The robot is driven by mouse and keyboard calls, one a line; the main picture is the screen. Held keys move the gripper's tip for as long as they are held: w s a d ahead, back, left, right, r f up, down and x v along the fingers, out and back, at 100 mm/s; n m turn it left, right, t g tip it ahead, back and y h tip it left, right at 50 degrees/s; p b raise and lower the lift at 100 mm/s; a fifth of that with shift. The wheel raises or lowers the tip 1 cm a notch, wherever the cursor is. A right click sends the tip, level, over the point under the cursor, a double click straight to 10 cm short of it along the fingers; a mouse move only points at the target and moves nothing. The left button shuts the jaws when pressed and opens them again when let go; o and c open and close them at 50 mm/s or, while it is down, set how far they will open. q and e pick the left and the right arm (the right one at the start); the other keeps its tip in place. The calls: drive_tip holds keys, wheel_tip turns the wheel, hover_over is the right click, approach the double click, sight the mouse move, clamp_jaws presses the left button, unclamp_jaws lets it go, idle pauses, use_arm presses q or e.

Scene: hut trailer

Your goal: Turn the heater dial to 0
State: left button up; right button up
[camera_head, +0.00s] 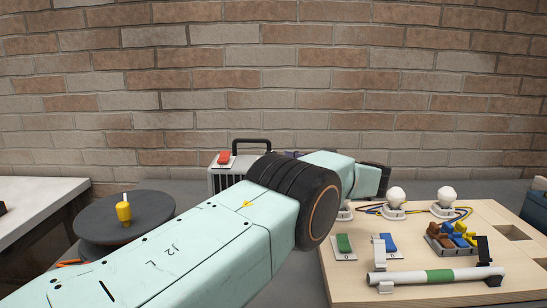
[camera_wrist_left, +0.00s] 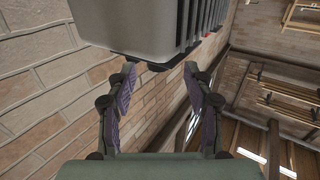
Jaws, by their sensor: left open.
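The heater (camera_head: 217,183) is a grey finned box with a black carry handle, standing against the brick wall behind my left arm. Its right part is hidden by that arm in the head view. In the left wrist view the grey heater body (camera_wrist_left: 145,25) fills the top. A small dark rounded piece (camera_wrist_left: 158,67) sticks out at its edge between the fingertips; I cannot tell whether it is the dial. No dial setting is readable. My left gripper (camera_wrist_left: 160,70) is open, its purple-padded fingers on either side of that piece. My right gripper is out of view.
A red switch (camera_head: 224,158) shows at the heater's top left. A wooden board (camera_head: 420,292) with bulbs, switches and a white tube (camera_head: 408,277) lies right of my arm.

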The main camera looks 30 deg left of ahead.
use_arm(q)
drive_tip(key=d, duration=0.7)
drive_tip(key=shift+s, duration=0.15)
